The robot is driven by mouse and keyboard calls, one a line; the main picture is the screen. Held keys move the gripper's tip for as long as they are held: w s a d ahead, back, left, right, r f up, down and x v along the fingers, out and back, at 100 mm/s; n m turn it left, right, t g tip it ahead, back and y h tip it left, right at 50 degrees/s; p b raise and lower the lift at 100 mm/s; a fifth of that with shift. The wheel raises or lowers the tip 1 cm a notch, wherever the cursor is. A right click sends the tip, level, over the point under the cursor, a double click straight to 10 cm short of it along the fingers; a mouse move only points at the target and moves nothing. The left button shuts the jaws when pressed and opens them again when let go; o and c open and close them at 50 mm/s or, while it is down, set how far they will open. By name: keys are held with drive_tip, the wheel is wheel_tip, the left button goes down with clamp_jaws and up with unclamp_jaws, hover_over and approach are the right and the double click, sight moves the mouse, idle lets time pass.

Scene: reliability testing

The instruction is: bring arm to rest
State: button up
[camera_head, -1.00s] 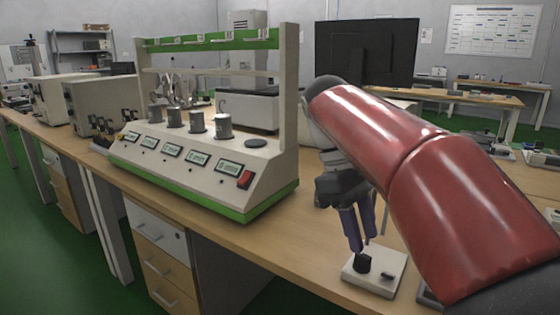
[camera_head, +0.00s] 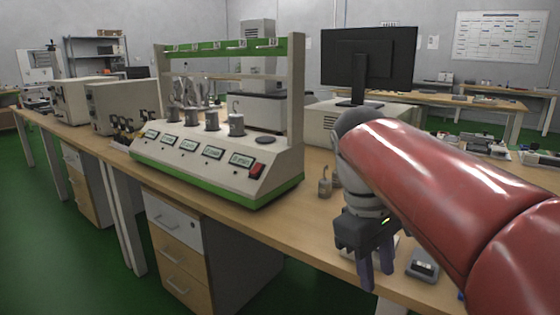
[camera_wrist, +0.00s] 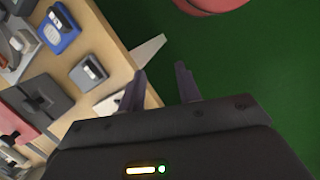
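My gripper (camera_head: 377,276) hangs at the end of my red arm, at the front edge of the wooden bench (camera_head: 262,219) in the head view. Its two purple-grey fingers point down and stand apart. In the wrist view the gripper (camera_wrist: 160,85) shows both fingertips with a clear gap between them, over the bench edge and the green floor. Nothing is between the fingers. A small white base lies partly hidden behind the gripper in the head view.
A white and green test rig (camera_head: 215,160) with several hanging weights stands on the bench to the left. A small grey device (camera_head: 422,264) lies right of the gripper. A monitor (camera_head: 367,60) stands behind my arm. Green floor (camera_wrist: 250,75) lies open beyond the bench edge.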

drive_tip(key=s+f+m+t+y, duration=0.2)
drive_tip(key=s+f+m+t, duration=0.4)
drive_tip(key=f, duration=0.6)
drive_tip(key=shift+s+d+f+m, duration=0.3)
drive_tip(key=shift+s+m, duration=0.2)
drive_tip(key=shift+s, duration=0.65)
